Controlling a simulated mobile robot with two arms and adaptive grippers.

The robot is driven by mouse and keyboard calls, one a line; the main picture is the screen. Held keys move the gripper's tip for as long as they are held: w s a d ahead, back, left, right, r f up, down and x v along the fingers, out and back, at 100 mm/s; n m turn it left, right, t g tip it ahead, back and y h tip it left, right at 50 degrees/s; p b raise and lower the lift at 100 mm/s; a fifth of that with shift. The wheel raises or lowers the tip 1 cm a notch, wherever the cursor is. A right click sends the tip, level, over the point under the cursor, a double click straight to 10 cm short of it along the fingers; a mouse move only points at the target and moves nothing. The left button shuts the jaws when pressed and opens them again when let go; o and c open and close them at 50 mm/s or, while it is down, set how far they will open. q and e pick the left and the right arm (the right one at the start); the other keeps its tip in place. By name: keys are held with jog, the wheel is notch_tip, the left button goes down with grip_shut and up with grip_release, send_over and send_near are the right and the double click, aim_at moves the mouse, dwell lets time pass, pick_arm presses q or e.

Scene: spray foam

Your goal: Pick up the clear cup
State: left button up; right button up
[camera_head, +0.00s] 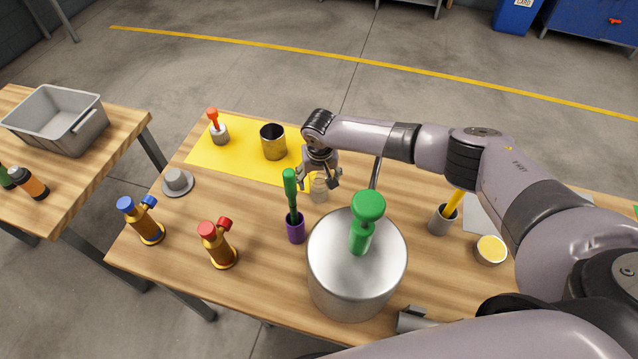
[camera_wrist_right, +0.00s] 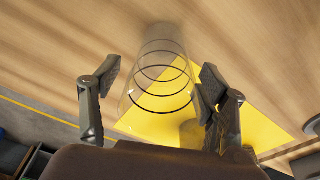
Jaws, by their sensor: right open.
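The clear cup (camera_head: 319,188) stands on the wooden table, just beyond the big metal pot. In the right wrist view the clear cup (camera_wrist_right: 163,75), with dark rings around it, shows between the two fingers. My right gripper (camera_head: 320,178) is above and around the top of the cup, with its fingers apart. The gripper's palm hides a little of the cup. My left gripper is not in view.
A metal pot (camera_head: 340,285) with a green-handled tool (camera_head: 366,222) stands close in front. A purple holder (camera_head: 296,228) with a green tool is left of it. A yellow mat (camera_head: 222,158) bears a dark cup (camera_head: 273,142).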

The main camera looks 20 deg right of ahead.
jog(key=shift+c, duration=0.3)
jog(key=c, duration=1.1)
jog(key=shift+r, duration=0.2)
